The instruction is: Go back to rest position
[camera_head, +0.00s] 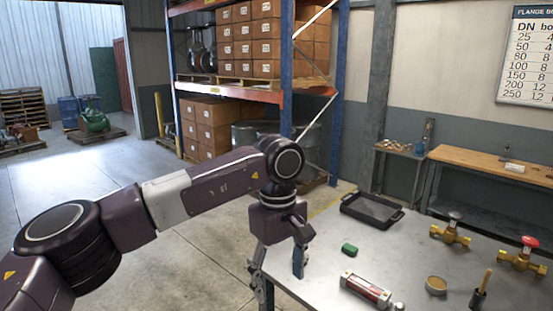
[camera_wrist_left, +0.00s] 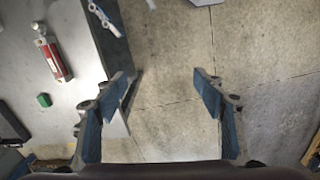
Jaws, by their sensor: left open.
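My left gripper (camera_head: 278,268) hangs at the left edge of the grey metal table (camera_head: 325,262) in the head view. In the left wrist view its two blue-padded fingers (camera_wrist_left: 164,88) stand wide apart with only bare concrete floor between them. It is open and empty. The table's edge shows just left of it. A pale jointed part (camera_wrist_left: 104,18) at the top of the wrist view may belong to my right gripper; it is cut off and its state is unclear. The head view does not show my right gripper.
On the table are a green block (camera_head: 349,249), a red-and-silver cylinder (camera_head: 366,290), a black tray (camera_head: 371,211), brass valves (camera_head: 450,235), a round tin (camera_head: 436,285) and a wood-handled brush (camera_head: 480,290). A pallet rack (camera_head: 286,70) stands behind. Floor left is open.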

